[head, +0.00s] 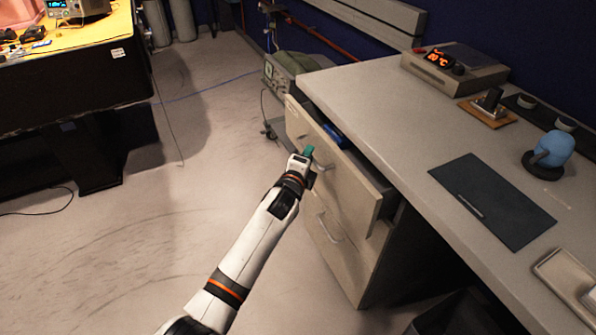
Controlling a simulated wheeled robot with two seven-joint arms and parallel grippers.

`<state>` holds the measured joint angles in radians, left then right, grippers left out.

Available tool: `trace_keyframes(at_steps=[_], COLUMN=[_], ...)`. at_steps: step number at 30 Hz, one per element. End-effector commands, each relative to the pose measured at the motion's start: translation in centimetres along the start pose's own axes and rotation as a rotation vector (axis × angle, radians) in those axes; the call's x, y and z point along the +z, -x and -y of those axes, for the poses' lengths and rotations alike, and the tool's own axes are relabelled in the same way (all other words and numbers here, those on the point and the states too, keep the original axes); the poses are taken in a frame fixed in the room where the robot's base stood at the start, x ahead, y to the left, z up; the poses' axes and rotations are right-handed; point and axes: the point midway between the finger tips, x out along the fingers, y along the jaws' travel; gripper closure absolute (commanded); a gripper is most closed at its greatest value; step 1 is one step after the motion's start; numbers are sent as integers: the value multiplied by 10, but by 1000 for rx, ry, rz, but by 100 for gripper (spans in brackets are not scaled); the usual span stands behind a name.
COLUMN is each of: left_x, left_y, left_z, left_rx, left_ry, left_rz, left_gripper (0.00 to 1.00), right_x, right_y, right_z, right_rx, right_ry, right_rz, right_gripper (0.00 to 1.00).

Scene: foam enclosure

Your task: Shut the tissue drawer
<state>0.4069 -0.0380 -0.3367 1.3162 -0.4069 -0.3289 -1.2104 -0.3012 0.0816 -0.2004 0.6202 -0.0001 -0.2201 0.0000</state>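The tissue drawer (347,188) is the top drawer under the grey worktop, and it stands pulled out. Its front is pale, with a metal handle. Something blue (335,134) shows inside it; the rest of the inside is mostly hidden by the drawer front and the worktop. My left gripper (309,158) is at the drawer's front, close beside the handle, with a green fingertip showing. I cannot tell whether it touches the front or the handle, or how far its fingers are apart. My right gripper is out of view.
A lower drawer (338,248) with its own handle sits below. The worktop (385,125) carries a hotplate-like device (453,70), a dark mat (492,200) and a blue object (553,148). A dark bin (455,318) is at the bottom. The floor left of the drawers is mostly clear.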

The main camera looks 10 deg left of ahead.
Motion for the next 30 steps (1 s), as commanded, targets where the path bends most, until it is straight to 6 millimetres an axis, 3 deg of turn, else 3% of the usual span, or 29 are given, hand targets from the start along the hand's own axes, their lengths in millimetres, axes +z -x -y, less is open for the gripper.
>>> trace_keyframes(at_steps=[9,15,30], left_x=[-1,0,0], left_y=[62,89,98], left_z=[0,0,0], left_rx=[-2,-2,0], left_ry=[0,-1,0], left_rz=[0,0,0], left_gripper=[67,67,67], right_x=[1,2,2], right_y=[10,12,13], right_z=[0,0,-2], right_rx=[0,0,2], right_ry=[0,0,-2], right_rz=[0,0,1], right_gripper=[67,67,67])
